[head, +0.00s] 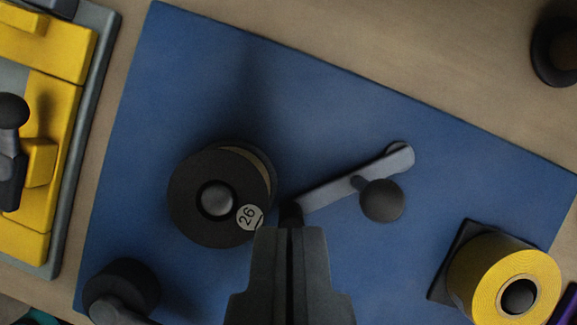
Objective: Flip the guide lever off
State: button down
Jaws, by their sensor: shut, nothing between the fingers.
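A grey lever (355,180), which looks like the guide lever, lies slanted over a blue panel (330,80). Its upper right end sits on a round pivot, and a black ball knob (381,201) is beside its middle. Its lower left end reaches my gripper (290,222), which points up from the bottom middle of the picture. The fingers are shut and empty. I cannot tell whether the fingertips touch the lever's end or only overlap it in the view.
A black roller marked 26 (208,202) stands just left of my fingertips. A yellow tape roll (503,278) is at lower right, and a black knob (122,284) at lower left. A yellow and grey machine (48,140) fills the left edge. The panel's top is bare.

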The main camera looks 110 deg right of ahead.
jog(key=shift+w+a, duration=0.1)
jog(key=shift+f, duration=0.15)
jog(key=x, duration=1)
jog(key=shift+a, duration=0.1)
jog(key=d, duration=0.1)
jog(key=s+d, duration=0.1)
jog(key=shift+s+d, duration=0.1)
jog(key=shift+d, duration=0.15)
jog(key=shift+s+d, duration=0.25)
jog(key=shift+d, duration=0.4)
jog(key=shift+d, duration=0.1)
